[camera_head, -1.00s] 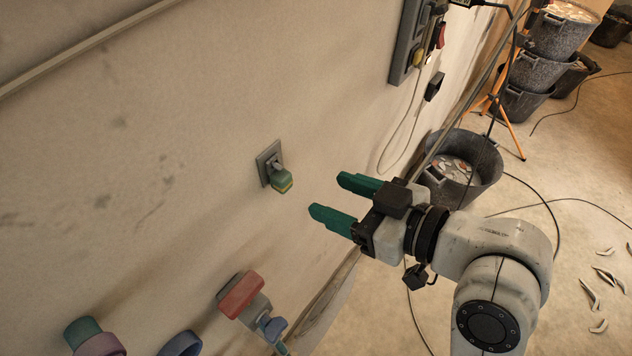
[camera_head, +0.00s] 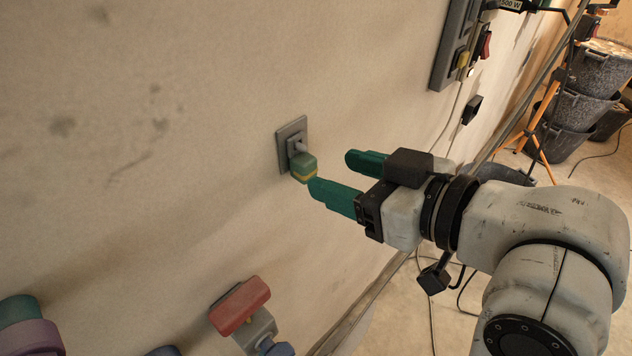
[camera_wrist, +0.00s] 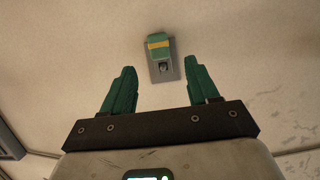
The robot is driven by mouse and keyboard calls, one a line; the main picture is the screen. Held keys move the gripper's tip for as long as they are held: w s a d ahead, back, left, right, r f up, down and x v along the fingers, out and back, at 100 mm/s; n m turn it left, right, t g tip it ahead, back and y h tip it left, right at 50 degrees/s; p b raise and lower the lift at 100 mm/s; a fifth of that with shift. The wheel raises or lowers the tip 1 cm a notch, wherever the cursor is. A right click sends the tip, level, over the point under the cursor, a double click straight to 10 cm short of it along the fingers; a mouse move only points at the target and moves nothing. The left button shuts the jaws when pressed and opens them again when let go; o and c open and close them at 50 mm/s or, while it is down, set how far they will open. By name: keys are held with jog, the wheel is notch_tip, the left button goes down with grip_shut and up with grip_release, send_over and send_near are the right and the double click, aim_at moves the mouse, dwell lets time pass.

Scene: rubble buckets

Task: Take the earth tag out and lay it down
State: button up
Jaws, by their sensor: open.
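The earth tag (camera_head: 303,168) is a small green block with a yellow band. It sits in a grey wall plate (camera_head: 284,151) and sticks out from the wall. In the wrist view the tag (camera_wrist: 158,46) shows ahead, between and beyond my fingertips, on its grey plate (camera_wrist: 165,70). My gripper (camera_head: 340,174) has green fingers spread apart, with nothing between them. In the head view the nearer fingertip is close to the tag; I cannot tell whether it touches. In the wrist view my gripper (camera_wrist: 162,80) is still short of the tag.
A red block on a grey wall fitting (camera_head: 240,306) is at the lower left, with coloured round items (camera_head: 30,330) beside it. A grey switch panel (camera_head: 455,45) is on the wall at upper right. Buckets (camera_head: 590,85) and cables are on the floor at right.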

aim_at(312, 166)
jog(key=shift+p+x, duration=0.35)
jog(key=shift+x, duration=2.35)
grip_shut()
